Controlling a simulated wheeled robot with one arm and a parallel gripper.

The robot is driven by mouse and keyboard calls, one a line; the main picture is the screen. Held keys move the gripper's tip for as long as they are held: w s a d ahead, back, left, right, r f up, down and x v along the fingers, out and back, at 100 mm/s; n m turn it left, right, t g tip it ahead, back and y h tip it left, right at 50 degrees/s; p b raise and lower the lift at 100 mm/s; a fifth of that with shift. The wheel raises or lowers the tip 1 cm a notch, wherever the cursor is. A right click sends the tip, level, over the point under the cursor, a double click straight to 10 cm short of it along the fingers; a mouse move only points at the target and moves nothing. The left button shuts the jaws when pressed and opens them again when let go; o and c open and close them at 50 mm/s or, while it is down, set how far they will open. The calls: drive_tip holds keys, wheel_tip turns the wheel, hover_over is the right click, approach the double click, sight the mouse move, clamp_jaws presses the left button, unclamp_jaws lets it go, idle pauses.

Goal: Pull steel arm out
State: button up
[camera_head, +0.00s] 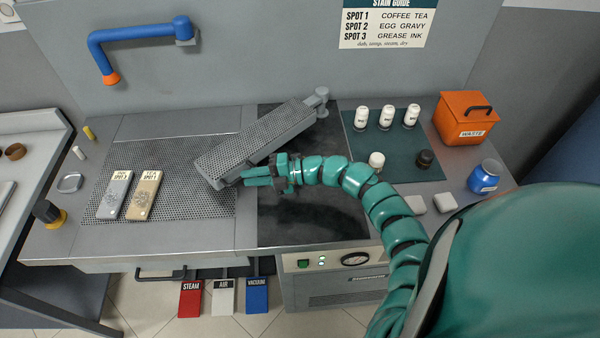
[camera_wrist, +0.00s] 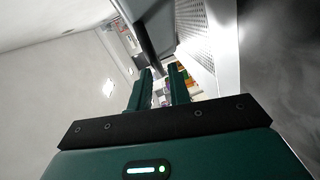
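The steel arm (camera_head: 258,142) is a long grey perforated board on a pivot post (camera_head: 322,95) at the back. It slants from the post toward the front left, its free end over the perforated table top. My gripper (camera_head: 244,176) is at the right front side of that free end. In the wrist view the steel arm's perforated face (camera_wrist: 198,38) is at the upper right, just ahead of my gripper (camera_wrist: 160,78). The two fingers stand apart with nothing visible held between them. Whether a finger touches the steel arm is unclear.
Two spot tags (camera_head: 115,193) lie on the perforated top (camera_head: 190,200) at left. A green mat (camera_head: 395,170) with white bottles, an orange waste box (camera_head: 464,118) and a blue jar (camera_head: 484,177) are at right. A blue pipe (camera_head: 135,33) juts from the back wall.

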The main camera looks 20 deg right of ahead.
drive_tip(key=b+v, duration=0.3)
drive_tip(key=v, duration=1.2)
drive_tip(key=shift+f, duration=0.15)
drive_tip(key=shift+s, duration=0.1)
